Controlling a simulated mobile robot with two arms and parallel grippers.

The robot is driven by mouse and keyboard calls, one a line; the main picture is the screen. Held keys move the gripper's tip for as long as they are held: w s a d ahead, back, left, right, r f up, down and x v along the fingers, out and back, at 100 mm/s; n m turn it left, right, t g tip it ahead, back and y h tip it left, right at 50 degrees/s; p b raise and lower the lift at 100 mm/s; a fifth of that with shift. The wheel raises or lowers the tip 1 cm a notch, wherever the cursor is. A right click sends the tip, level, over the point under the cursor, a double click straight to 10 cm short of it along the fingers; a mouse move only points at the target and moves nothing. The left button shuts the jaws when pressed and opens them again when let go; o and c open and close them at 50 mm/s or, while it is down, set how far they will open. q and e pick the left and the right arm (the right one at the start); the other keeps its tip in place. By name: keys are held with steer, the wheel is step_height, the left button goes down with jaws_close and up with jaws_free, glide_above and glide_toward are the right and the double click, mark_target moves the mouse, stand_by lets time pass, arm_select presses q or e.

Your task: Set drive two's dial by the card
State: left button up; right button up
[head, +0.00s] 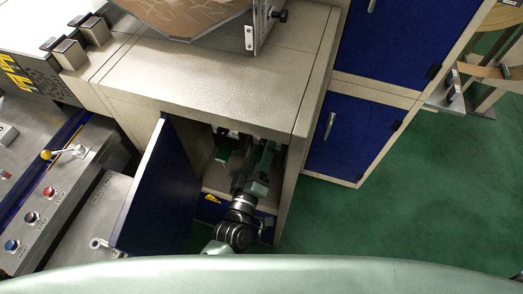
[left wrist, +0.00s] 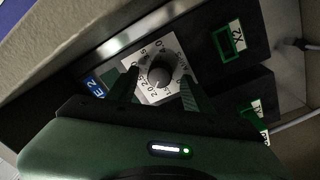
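A dark round dial knob (left wrist: 160,74) sits on a white plate with a printed number scale in the left wrist view. A blue label ending in "E 2" (left wrist: 97,84) is beside it, partly hidden. My left gripper (left wrist: 158,88) points at the dial, its fingers apart on either side of the knob. I see gaps between fingers and knob; the depth between them is hard to judge. In the head view my left gripper (head: 264,160) reaches into the open cabinet, and the dial is hidden. I cannot make out a setting card. My right gripper is not in view.
The blue cabinet door (head: 158,190) stands open left of my arm. Dark boxes labelled "X2" (left wrist: 238,39) and a pale cable (left wrist: 295,121) are near the dial. A control panel (head: 45,200) with buttons is at left. Green floor (head: 400,200) is clear at right.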

arm_select(q)
steer(key=b+v, duration=0.2)
steer(key=v, duration=0.5)
steer(key=shift+s, duration=0.35)
steer(key=shift+a+f, duration=0.1)
